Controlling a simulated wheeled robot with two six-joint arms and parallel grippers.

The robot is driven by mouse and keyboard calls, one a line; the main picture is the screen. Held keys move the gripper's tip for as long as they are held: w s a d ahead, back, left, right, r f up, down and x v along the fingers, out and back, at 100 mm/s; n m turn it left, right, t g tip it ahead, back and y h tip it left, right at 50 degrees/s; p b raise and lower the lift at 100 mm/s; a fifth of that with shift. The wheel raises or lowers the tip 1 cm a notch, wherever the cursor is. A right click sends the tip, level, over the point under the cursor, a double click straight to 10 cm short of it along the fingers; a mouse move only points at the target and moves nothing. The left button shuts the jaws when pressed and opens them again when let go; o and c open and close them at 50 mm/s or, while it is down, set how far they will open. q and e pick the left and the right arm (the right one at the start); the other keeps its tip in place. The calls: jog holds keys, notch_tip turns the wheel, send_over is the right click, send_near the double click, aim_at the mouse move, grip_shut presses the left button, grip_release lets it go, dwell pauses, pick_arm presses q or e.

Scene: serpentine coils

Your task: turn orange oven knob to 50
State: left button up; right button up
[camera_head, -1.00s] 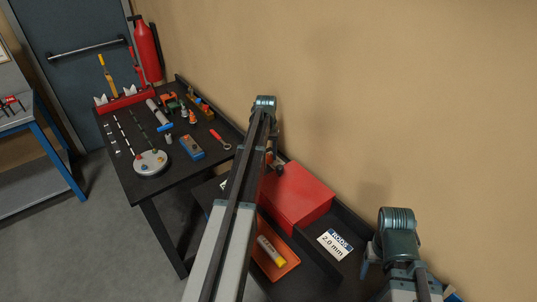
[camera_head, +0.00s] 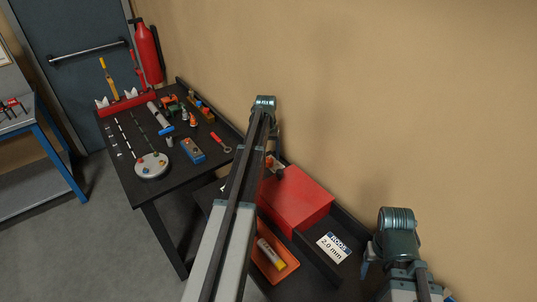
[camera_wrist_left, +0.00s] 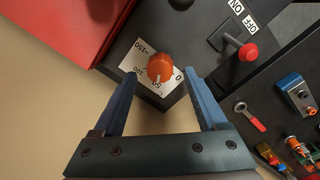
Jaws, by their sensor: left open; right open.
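The orange knob (camera_wrist_left: 160,68) shows in the left wrist view on a white dial plate (camera_wrist_left: 133,56) marked 0, 50, 100 and 150. A pale mark on its lower side appears to face near the 50; the exact reading is unclear. My left gripper (camera_wrist_left: 160,76) is open, with one blue finger on each side of the knob; whether they touch it I cannot tell. In the head view my left arm hides the knob. My right gripper (camera_head: 408,277) is open and mostly hidden behind its own arm at the lower right, well away from the knob.
A red box (camera_head: 296,200) stands beside the knob's panel. A red-tipped switch lever (camera_wrist_left: 248,51) with ON/OFF labels sits close to the knob. The left table (camera_head: 135,190) is crowded with tools.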

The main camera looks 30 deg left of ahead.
notch_tip(320, 180, up, 12)
jog(key=p, duration=1)
jog(key=shift+f+p, duration=0.15)
jog(key=shift+p, duration=0.25)
